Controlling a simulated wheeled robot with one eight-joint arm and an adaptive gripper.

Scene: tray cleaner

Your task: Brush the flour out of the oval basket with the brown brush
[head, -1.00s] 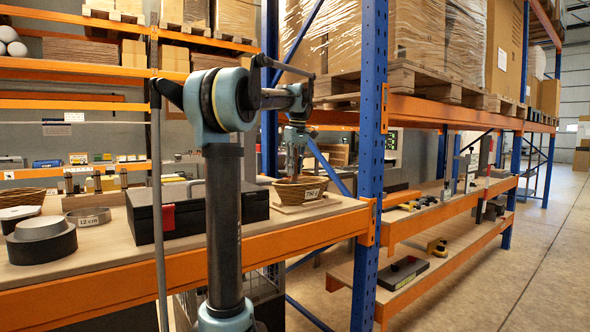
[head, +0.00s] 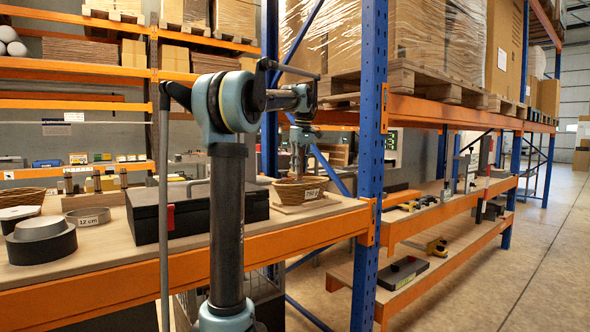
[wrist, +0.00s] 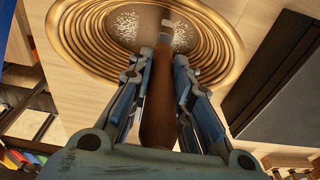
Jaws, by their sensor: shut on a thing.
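My gripper (head: 298,172) points down over the basket. In the wrist view my gripper (wrist: 160,62) is shut on the brown handle of the brush (wrist: 157,110). The brush reaches into the basket; its bristle end is largely hidden.
A black case (head: 200,210) with a red latch stands left of the basket. A dark round ring (head: 42,245) and a ring labelled 12 cm (head: 88,217) lie further left. A blue rack post (head: 370,150) stands close on the right, with an orange beam (head: 300,235) along the shelf's front.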

